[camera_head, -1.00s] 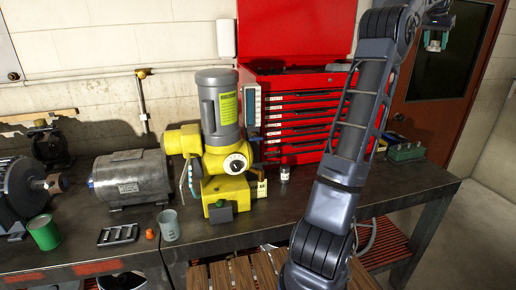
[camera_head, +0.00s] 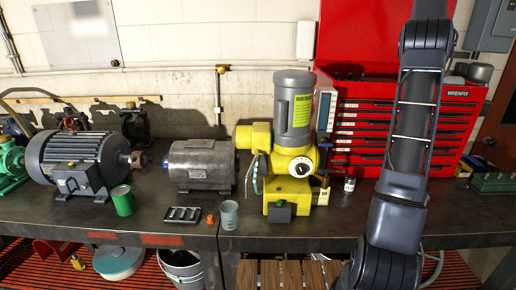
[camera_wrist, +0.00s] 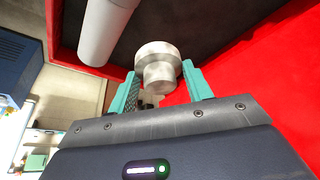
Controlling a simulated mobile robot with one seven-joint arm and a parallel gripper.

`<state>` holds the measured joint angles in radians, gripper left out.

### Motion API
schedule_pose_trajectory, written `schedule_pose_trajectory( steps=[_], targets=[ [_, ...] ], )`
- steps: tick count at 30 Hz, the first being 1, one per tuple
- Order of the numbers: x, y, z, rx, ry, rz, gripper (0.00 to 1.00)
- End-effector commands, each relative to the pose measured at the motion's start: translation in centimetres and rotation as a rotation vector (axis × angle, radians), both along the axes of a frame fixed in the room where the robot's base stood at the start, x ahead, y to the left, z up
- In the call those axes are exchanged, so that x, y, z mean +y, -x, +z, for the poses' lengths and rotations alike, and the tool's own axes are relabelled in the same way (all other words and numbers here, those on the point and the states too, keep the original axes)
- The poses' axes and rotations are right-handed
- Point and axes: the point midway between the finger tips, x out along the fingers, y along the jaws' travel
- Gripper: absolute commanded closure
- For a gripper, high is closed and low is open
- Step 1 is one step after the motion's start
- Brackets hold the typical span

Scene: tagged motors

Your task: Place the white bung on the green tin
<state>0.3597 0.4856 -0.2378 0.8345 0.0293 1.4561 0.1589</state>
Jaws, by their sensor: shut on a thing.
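The green tin (camera_head: 123,200) stands upright on the workbench at the left, in front of the large grey motor. In the wrist view, the white bung (camera_wrist: 158,66) sits between the teal fingers of my gripper (camera_wrist: 160,92), which is shut on it. The bung is stepped, with a wide disc and a narrower part below. My gripper is held up off the bench and lies outside the head view, where only my arm links show at the right. The tin does not show in the wrist view.
On the workbench (camera_head: 170,228) near the tin are a black slotted tray (camera_head: 183,214), a small orange piece (camera_head: 210,219) and a grey cup (camera_head: 229,214). The yellow machine (camera_head: 290,170) and red tool chest (camera_head: 360,130) stand to the right. Bare bench lies around the tin's front.

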Motion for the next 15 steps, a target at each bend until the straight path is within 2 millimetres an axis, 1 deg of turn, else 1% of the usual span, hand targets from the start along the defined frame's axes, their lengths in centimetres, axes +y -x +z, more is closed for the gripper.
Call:
schedule_pose_trajectory(
  steps=[1, 5, 6, 11, 12, 14, 15],
  targets=[
    [2.2, -1.3, 0.1, -0.001, 0.001, 0.030, 0.84],
    [7.2, -4.0, 0.1, -0.001, 0.001, 0.096, 0.84],
    [8.8, -4.7, 0.1, -0.001, 0.001, 0.118, 0.84],
    [14.9, -7.1, 0.1, -0.002, 0.001, 0.197, 0.84],
    [16.5, -7.6, 0.2, -0.003, 0.000, 0.218, 0.84],
    [18.7, -8.2, 0.3, -0.004, -0.001, 0.248, 0.84],
    [20.1, -8.5, 0.4, -0.005, -0.002, 0.268, 0.84]
  ],
)
